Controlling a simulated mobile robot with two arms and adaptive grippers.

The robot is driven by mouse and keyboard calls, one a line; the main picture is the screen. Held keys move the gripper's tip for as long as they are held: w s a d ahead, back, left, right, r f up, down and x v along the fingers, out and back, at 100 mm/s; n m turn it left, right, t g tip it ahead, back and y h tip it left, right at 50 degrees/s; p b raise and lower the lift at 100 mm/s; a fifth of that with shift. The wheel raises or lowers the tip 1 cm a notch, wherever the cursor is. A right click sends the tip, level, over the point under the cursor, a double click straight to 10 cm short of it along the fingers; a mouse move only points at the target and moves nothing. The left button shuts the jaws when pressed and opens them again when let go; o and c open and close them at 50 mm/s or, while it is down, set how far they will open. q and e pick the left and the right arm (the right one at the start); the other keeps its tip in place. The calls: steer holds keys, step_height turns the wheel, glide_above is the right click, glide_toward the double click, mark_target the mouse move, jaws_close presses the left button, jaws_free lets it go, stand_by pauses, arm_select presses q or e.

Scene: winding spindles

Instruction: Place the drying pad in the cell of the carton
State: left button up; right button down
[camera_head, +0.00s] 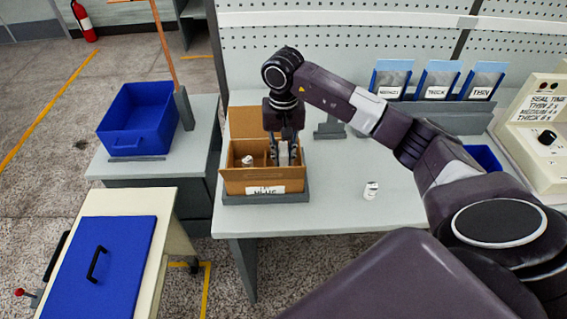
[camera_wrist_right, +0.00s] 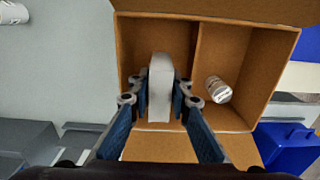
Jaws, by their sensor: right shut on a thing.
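The open brown carton (camera_head: 262,182) stands on the table with a divider (camera_wrist_right: 194,65) between two cells. My right gripper (camera_head: 284,158) points down over the right cell in the head view. It is shut on the drying pad (camera_wrist_right: 161,88), a pale grey upright slab also seen in the head view (camera_head: 283,154). The pad lines up with the empty-looking cell, beside the divider; I cannot tell whether it touches the bottom. A small white bottle (camera_head: 247,160) occupies the other cell, leaning in the wrist view (camera_wrist_right: 217,88). My left gripper is not in view.
A blue bin (camera_head: 138,118) is on the left side table. Several blue-and-white pouches (camera_head: 438,80) stand at the back. The table front is mostly clear.

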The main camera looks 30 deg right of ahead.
step_height(320, 180, down, 4)
steer(key=shift+r+p, duration=0.1)
steer(key=shift+p, duration=0.4)
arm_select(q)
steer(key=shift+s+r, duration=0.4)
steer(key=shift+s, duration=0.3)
arm_select(e)
steer(key=shift+f, duration=0.2)
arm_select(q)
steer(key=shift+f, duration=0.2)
arm_select(e)
steer(key=c, duration=2.1)
jaws_free()
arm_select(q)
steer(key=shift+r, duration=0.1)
